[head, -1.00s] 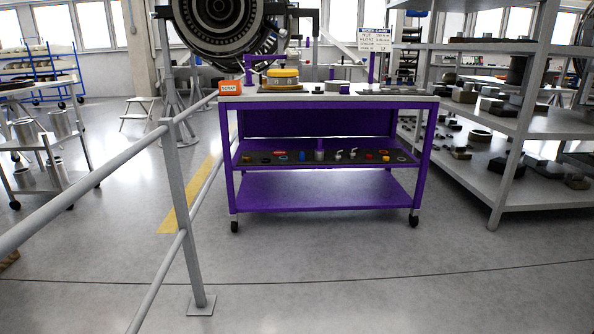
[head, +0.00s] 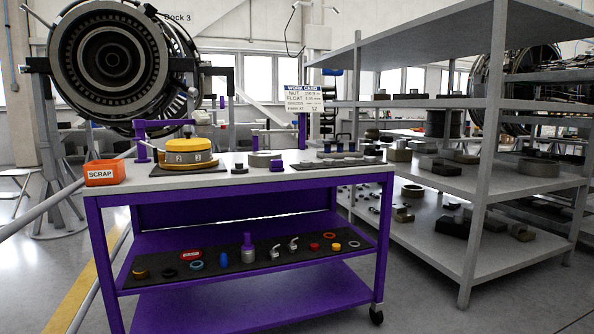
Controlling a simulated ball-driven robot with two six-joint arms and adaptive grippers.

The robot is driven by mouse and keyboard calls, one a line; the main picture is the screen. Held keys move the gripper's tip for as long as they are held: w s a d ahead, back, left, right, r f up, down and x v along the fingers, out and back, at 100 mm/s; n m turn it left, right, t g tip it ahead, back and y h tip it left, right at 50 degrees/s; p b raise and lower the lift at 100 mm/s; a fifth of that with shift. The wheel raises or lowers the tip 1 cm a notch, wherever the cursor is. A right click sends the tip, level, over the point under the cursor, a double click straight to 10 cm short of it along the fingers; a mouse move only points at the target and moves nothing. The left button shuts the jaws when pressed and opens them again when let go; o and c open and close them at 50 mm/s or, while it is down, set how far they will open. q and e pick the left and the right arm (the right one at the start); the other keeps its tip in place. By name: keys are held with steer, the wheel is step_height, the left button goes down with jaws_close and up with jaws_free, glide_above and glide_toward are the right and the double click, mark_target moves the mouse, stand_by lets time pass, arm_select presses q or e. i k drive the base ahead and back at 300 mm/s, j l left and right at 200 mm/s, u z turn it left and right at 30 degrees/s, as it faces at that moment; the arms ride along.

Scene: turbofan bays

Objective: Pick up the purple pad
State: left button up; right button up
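A small purple block (head: 277,166), which looks like the purple pad, sits on the white top of the purple cart (head: 330,172), right of centre near the front edge. A dark round piece (head: 239,169) lies to its left. Other purple things are a clamp-like fixture (head: 143,150) at the left of the top and an upright purple-topped piece (head: 247,243) on the cart's middle shelf. Neither of my grippers is in view.
An orange SCRAP bin (head: 103,173) and a yellow round fixture (head: 189,153) stand on the cart top. A grey shelf rack (head: 480,190) is close on the right. A grey rail (head: 40,214) runs at the left. Small parts lie on a dark mat (head: 215,262).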

mark_target(276, 165)
steer(key=z, duration=2.1)
steer(key=u, duration=2.5)
steer(key=i+l+u, duration=0.2)
steer(key=u, duration=0.25)
steer(key=i+l+u, duration=0.15)
steer(key=l+u, duration=0.25)
steer(key=i+l+u, duration=0.15)
steer(key=l+u, duration=0.15)
steer(key=u, duration=0.15)
